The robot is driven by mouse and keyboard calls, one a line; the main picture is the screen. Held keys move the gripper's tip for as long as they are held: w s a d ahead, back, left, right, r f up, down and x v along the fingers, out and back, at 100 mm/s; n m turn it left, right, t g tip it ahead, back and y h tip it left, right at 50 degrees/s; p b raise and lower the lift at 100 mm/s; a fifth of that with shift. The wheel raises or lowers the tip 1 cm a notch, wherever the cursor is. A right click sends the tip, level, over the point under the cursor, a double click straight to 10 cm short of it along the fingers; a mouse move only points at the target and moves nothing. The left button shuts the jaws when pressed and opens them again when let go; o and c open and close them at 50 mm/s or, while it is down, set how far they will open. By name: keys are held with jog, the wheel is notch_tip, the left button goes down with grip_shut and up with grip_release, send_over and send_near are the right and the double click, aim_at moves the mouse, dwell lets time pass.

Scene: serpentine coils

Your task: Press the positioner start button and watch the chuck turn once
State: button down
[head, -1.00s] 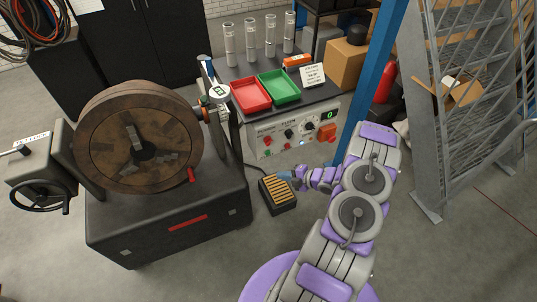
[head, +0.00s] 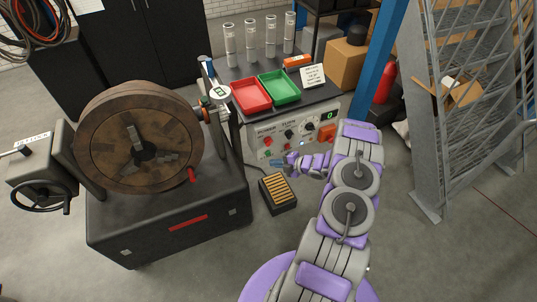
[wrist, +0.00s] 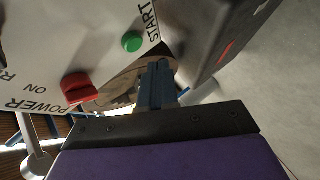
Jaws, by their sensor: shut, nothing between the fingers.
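The green start button (wrist: 132,42) sits beside the label START on the panel in the wrist view. The control panel (head: 258,138) faces out below the bench top in the head view. My gripper (head: 273,163) is in front of its lower left part. In the wrist view my gripper (wrist: 160,66) has its blue fingers shut and empty, just to the right of the button with a visible gap. Contact cannot be seen. The large round chuck (head: 110,145) stands upright on its dark base at the left, with a red handle at its lower right.
A red power switch (wrist: 80,88) is near the button. A foot pedal (head: 278,192) lies on the floor below my gripper. A red tray (head: 251,94) and a green tray (head: 279,87) are on the bench. A blue post (head: 378,60) and metal stairs (head: 450,110) stand right.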

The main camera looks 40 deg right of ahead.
aim_at(268, 153)
jog(key=shift+w+d, duration=0.15)
jog(key=shift+w, duration=0.7)
jog(key=shift+w, duration=0.15)
dwell(1.4)
jog(key=shift+w, duration=0.2)
